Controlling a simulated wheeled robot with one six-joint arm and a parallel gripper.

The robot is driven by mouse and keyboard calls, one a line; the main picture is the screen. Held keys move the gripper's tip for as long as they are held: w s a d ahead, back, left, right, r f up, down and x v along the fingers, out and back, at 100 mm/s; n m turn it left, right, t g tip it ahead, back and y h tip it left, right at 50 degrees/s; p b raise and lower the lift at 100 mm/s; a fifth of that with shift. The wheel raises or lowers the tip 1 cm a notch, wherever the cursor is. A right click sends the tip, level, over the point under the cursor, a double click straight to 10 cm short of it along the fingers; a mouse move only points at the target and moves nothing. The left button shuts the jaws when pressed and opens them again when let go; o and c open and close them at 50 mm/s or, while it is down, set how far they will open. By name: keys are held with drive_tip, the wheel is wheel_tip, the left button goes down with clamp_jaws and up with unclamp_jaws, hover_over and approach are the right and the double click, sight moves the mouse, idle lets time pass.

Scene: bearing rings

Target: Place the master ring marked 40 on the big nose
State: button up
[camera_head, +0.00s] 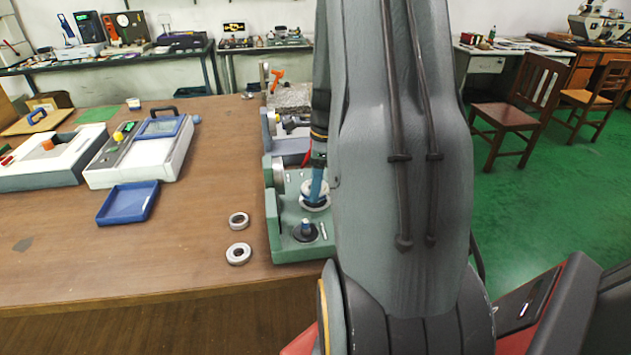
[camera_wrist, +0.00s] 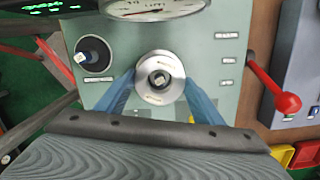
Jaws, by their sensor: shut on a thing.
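My gripper (camera_wrist: 160,88) has its two blue fingers shut on a steel ring (camera_wrist: 160,65), one on each side of it. A nose tip (camera_wrist: 161,79) shows inside the ring's hole, on the green gauge (camera_wrist: 215,50). I cannot tell how far down the ring sits, and its marking is not readable. A second nose (camera_wrist: 93,57), dark and without a ring, stands to the left. In the head view the held ring (camera_head: 315,201) is at the green gauge (camera_head: 287,247), behind the dark nose (camera_head: 305,232); my arm hides part of it.
Two loose rings (camera_head: 239,220) (camera_head: 238,254) lie on the wooden table (camera_head: 180,260) left of the gauge. A blue tray (camera_head: 128,204) lies further left. A red-knobbed lever (camera_wrist: 288,103) stands at the gauge's right side in the wrist view, with a dial (camera_wrist: 155,8) above the ring.

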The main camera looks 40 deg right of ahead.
drive_tip(key=shift+f+b, duration=0.45)
drive_tip(key=shift+f, duration=0.65)
drive_tip(key=o, duration=1.7)
drive_tip(key=shift+c, duration=0.2)
wheel_tip(320, 180, up, 8)
drive_tip(key=b, duration=0.1)
drive_tip(key=shift+s+d+f, duration=0.15)
drive_tip(key=shift+s+d, duration=0.2)
drive_tip(key=shift+s+d, duration=0.1)
